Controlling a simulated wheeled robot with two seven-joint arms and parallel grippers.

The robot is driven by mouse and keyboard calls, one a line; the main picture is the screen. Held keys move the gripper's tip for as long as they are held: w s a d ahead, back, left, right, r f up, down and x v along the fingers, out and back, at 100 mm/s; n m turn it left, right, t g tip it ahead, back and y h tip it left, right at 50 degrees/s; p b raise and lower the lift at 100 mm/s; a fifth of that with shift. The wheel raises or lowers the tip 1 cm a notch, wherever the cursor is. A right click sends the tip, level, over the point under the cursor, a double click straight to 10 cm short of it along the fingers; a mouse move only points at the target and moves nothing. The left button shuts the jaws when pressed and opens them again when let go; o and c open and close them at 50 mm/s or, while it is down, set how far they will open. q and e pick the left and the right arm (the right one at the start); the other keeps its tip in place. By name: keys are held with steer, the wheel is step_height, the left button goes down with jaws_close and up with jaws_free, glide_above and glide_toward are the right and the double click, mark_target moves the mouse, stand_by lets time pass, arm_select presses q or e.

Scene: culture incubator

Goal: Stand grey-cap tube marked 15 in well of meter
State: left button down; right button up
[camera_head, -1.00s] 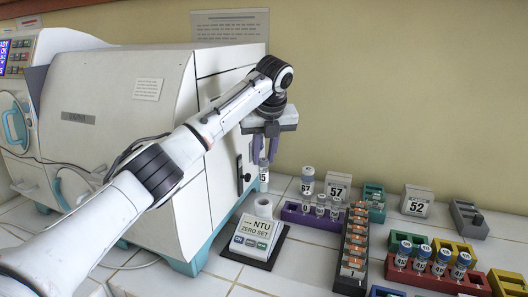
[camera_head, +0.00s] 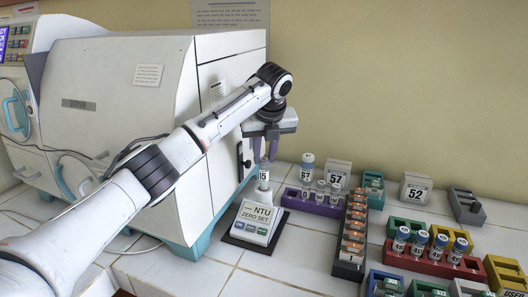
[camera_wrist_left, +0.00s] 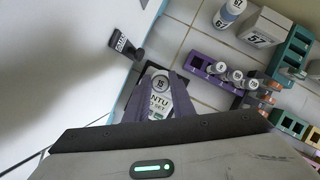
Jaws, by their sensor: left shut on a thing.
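The grey-cap tube marked 15 (camera_head: 263,174) is upright between the fingers of my left gripper (camera_head: 265,156), which is shut on it. The meter (camera_head: 254,222), a white NTU block on a dark base, is directly below. In the head view the tube's lower end meets the top of the meter at the well; I cannot tell how deep it sits. In the left wrist view the tube's cap (camera_wrist_left: 160,82) shows its 15 between the fingers (camera_wrist_left: 160,98), over the meter (camera_wrist_left: 158,104). The well itself is hidden by the tube. My right gripper is not in view.
The large white incubator (camera_head: 120,120) stands close on the left. To the right are a purple rack (camera_head: 318,207) with several vials, a dark rack (camera_head: 350,240) with orange-labelled items, and a red rack (camera_head: 435,265) with blue-capped tubes. Tiles in front of the meter are clear.

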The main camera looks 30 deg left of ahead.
mark_target(265, 169)
arm_select(q)
steer(key=shift+s+f, duration=0.2)
steer(key=shift+f, duration=0.65)
steer(key=shift+w+f, duration=0.35)
steer(key=shift+f, duration=0.4)
steer(key=shift+s+f, duration=0.1)
steer(key=shift+s, duration=0.05)
steer(key=shift+f, duration=1.55)
steer(key=c, duration=1.4)
jaws_free()
steer(key=shift+c, duration=0.2)
